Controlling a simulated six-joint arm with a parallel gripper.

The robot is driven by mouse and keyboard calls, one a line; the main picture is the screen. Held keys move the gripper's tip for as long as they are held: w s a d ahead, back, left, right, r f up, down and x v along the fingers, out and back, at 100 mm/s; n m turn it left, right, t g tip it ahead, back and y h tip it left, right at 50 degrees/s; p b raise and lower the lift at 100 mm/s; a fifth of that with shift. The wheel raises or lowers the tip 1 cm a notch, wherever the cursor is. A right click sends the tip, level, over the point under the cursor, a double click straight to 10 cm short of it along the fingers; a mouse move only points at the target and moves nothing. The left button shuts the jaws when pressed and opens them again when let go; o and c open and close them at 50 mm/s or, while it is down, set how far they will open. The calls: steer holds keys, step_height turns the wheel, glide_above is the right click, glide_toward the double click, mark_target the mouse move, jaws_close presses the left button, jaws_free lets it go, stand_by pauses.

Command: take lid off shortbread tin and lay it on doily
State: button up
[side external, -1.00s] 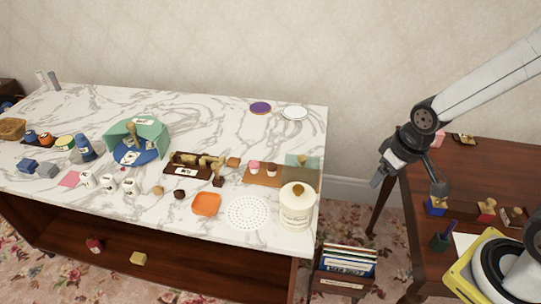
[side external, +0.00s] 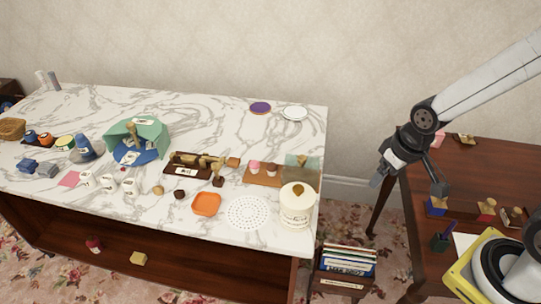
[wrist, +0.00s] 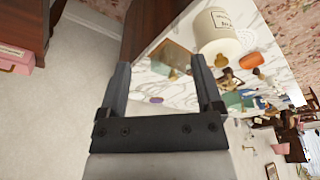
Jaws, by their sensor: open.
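The shortbread tin (side external: 296,212) is a cream, round tin with dark lettering, upright near the front right corner of the marble top. Its cream lid (side external: 298,190) is on it and has a gold knob. The tin also shows in the wrist view (wrist: 217,35). The white lacy doily (side external: 248,213) lies flat just left of the tin, with nothing on it. My gripper (side external: 383,178) is open and empty, right of the marble top and well apart from the tin. In the wrist view its two fingers (wrist: 160,82) stand apart with nothing between them.
An orange dish (side external: 206,204) lies left of the doily. A wooden board with cupcakes (side external: 262,174) and a green glass-like piece (side external: 302,165) are behind the tin. A record crate (side external: 343,271) stands on the floor below. The marble's back right holds purple and white discs (side external: 294,113).

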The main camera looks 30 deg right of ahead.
steer(key=n+g+y, duration=0.2)
steer(key=n, duration=1.4)
glide_toward(299, 188)
steer(key=f, duration=0.1)
steer(key=shift+w+f+n+g, duration=0.2)
steer(key=shift+w+n+g, duration=0.1)
steer(key=shift+n, duration=0.3)
steer(key=shift+a, duration=0.1)
steer(key=shift+a+f, duration=0.15)
steer(key=shift+f, duration=1.1)
steer(key=shift+f, duration=0.1)
steer(key=shift+a+f, duration=0.2)
steer(key=shift+f, duration=0.6)
steer(key=shift+a+f, duration=0.2)
steer(key=shift+f, duration=0.65)
steer(key=shift+a+f, duration=0.15)
steer(key=shift+f, duration=0.65)
